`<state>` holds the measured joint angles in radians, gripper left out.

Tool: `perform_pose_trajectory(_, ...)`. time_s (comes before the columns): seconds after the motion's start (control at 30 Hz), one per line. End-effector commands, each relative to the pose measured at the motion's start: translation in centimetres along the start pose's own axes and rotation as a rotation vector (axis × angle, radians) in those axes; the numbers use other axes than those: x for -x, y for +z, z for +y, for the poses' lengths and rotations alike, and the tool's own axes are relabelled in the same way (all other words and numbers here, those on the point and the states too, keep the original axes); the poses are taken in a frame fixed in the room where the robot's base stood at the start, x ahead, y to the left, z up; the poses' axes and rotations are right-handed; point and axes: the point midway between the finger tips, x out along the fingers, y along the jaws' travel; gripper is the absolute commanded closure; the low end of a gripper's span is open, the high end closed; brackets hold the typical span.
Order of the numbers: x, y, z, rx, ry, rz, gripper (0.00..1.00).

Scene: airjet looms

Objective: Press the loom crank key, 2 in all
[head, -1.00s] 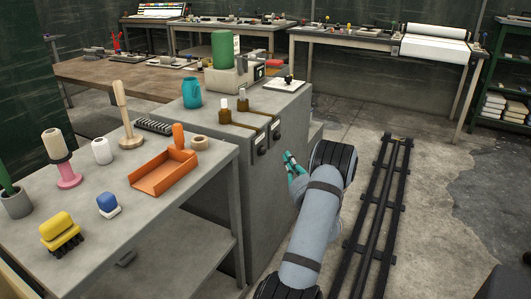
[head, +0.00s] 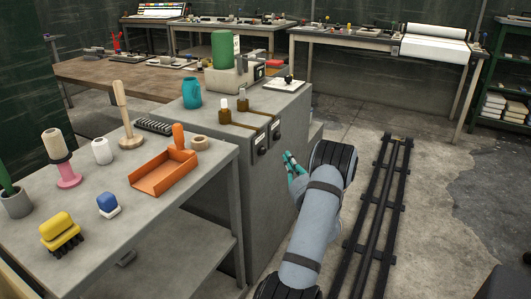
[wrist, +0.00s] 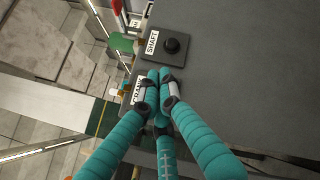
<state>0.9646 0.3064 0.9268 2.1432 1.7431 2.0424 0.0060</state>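My gripper (wrist: 159,74) has teal, ribbed fingers with their tips together; it is shut and holds nothing visible. In the wrist view, the tips are over the spot beside the label reading CRANK (wrist: 138,90). The crank key itself is hidden behind the fingers, so I cannot tell whether the tips touch it. The shaft key (wrist: 173,45), a round black button on a dark plate labelled SHAFT, is in clear view above. In the head view, my gripper (head: 290,160) is just right of the grey cabinet's (head: 222,200) side, where two black keys (head: 262,150) sit.
A grey table (head: 85,235) at left holds an orange tray (head: 163,175) and several small items. Dark floor rails (head: 378,215) run at right, with open floor around them.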

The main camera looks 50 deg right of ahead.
Motion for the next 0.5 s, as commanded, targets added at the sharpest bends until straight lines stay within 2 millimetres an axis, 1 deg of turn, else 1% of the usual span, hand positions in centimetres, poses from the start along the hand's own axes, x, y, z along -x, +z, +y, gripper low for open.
perform_pose_trajectory(0.07, -0.1, 0.0, 0.3, 0.0, 0.003, 0.002, 1.0)
perform_pose_trajectory(0.13, -0.4, -0.1, 1.0, -0.002, 0.011, 0.008, 1.0)
perform_pose_trajectory(0.17, -0.6, -0.2, 1.5, -0.003, 0.016, 0.012, 1.0)
perform_pose_trajectory(0.2, -1.0, -0.2, 2.4, -0.004, 0.024, 0.017, 1.0)
perform_pose_trajectory(0.27, -1.5, 0.5, 3.9, -0.005, 0.026, 0.02, 1.0)
perform_pose_trajectory(0.3, -1.5, 0.8, 4.2, -0.012, 0.011, 0.021, 1.0)
perform_pose_trajectory(0.37, -1.3, 1.2, 4.0, -0.023, -0.021, 0.018, 1.0)
perform_pose_trajectory(0.5, -0.3, 2.4, 2.3, -0.032, -0.08, -0.004, 1.0)
